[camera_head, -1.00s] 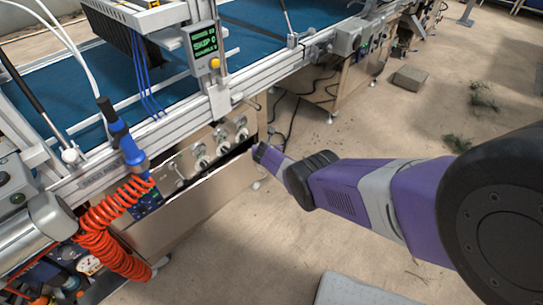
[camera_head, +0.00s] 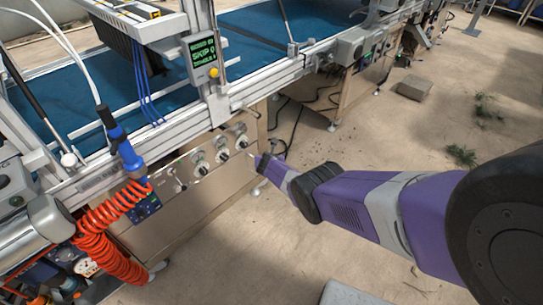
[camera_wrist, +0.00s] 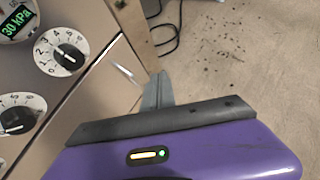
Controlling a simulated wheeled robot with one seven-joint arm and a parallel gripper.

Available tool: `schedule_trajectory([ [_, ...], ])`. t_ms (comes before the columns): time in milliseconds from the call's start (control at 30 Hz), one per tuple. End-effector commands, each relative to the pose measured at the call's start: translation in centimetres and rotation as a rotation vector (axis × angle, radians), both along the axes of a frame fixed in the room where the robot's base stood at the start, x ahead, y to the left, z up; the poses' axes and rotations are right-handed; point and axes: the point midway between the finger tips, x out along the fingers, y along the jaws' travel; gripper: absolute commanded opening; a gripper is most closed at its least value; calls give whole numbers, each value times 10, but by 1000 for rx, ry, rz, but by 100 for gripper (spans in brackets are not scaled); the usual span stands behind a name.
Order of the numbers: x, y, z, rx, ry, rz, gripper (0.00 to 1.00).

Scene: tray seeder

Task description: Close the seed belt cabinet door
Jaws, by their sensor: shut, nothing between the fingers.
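The seed belt cabinet door (camera_head: 192,208) is the tan panel low on the machine's front, below a row of knobs. In the head view it looks upright and about flush with the panel above. In the wrist view the door (camera_wrist: 108,92) shows a thin dark seam along its edge beside the dial panel; I cannot tell whether it is fully latched. My gripper (camera_head: 257,160) is at the door's right end, fingers shut and empty. In the wrist view the fingertips (camera_wrist: 158,80) are by the door's end; contact is unclear.
Dials (camera_head: 222,148) and a green display (camera_head: 203,57) sit above the door. A coiled red hose (camera_head: 105,235) hangs at its left. Black cables (camera_head: 295,115) lie on the floor behind my gripper. The floor to the right is mostly clear.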

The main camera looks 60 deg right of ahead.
Motion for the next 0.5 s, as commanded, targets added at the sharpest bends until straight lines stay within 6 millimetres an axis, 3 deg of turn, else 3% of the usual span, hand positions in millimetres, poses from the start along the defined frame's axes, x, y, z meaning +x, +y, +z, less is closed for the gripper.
schedule_trajectory([
  [500,-26,14,31,1,1,1,0],
])
